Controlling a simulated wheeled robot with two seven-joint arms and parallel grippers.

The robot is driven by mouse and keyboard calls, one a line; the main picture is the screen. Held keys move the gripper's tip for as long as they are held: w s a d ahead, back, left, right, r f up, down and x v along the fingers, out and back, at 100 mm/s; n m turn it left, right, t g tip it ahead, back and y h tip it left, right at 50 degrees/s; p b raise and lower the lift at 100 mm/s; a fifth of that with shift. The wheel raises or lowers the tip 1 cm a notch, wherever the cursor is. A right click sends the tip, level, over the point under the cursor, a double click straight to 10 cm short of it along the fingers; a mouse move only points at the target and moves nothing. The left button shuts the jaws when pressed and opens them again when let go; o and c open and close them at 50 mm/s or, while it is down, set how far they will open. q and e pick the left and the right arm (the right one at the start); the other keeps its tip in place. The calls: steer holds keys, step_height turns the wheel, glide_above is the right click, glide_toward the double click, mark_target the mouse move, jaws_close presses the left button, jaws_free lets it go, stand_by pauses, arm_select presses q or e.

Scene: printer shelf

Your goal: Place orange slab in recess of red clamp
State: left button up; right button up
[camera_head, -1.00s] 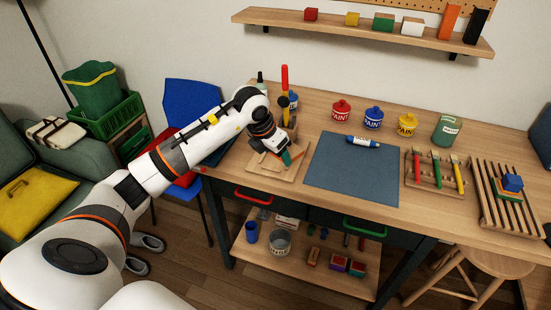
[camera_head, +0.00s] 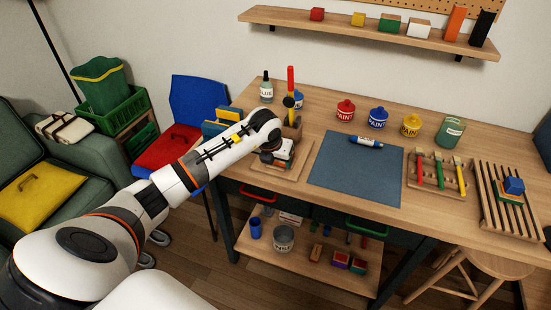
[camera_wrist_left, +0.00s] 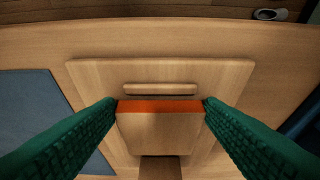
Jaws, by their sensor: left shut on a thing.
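My left gripper (camera_wrist_left: 160,108) has its two green fingers on either side of an orange slab (camera_wrist_left: 160,106) in the left wrist view. The slab shows as a narrow strip spanning the fingertips. A pale wooden block face shows just below it; I cannot tell whether it belongs to the slab. Under them is a wooden board (camera_wrist_left: 235,72) with a raised bar (camera_wrist_left: 160,89). In the head view the left gripper (camera_head: 275,160) is low over this board (camera_head: 302,160), and its fingertips and the slab are hidden. I cannot make out a red clamp. My right gripper is not in view.
A blue-grey mat (camera_head: 355,175) lies right of the board, with a blue-and-white tube (camera_head: 367,141) on it. A wooden holder (camera_head: 292,130) with upright tools and a bottle (camera_head: 266,90) stand behind the gripper. Paint tins (camera_head: 378,117) stand farther back.

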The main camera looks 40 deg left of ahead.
arm_select(q)
steer(key=shift+f, duration=0.25)
steer(key=o, duration=1.1)
steer(key=shift+c, duration=0.2)
steer(key=shift+r, duration=0.1)
steer(key=b+v, duration=0.1)
steer(key=v, duration=1.1)
steer(key=shift+s, duration=0.1)
